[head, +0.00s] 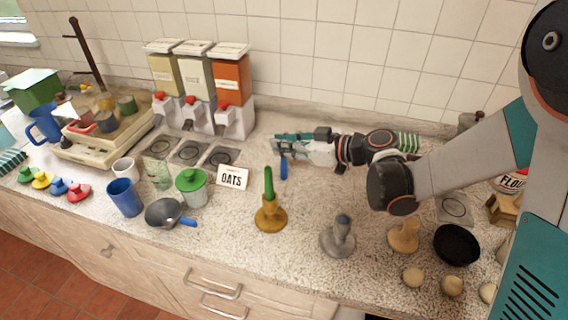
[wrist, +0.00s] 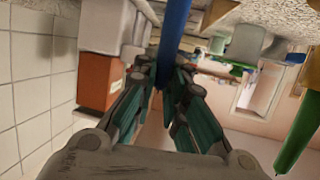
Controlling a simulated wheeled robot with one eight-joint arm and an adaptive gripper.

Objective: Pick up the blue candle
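The blue candle (head: 283,168) is upright below my gripper (head: 284,145) in the head view, held clear above the counter. In the wrist view the candle (wrist: 174,35) runs from the top edge down between the teal fingers of my gripper (wrist: 164,82), which are closed around it. Part of the candle is hidden by the fingers. A grey candle holder (head: 338,241) stands on the counter below and to the right, with a bluish top. A green candle (head: 268,184) stands in a brass holder (head: 270,219); the candle also shows at the right of the wrist view (wrist: 302,132).
Dispensers (head: 201,85) stand behind left. A tan holder (head: 404,236) and black bowl (head: 456,244) are right. Speckled counter is free under my gripper.

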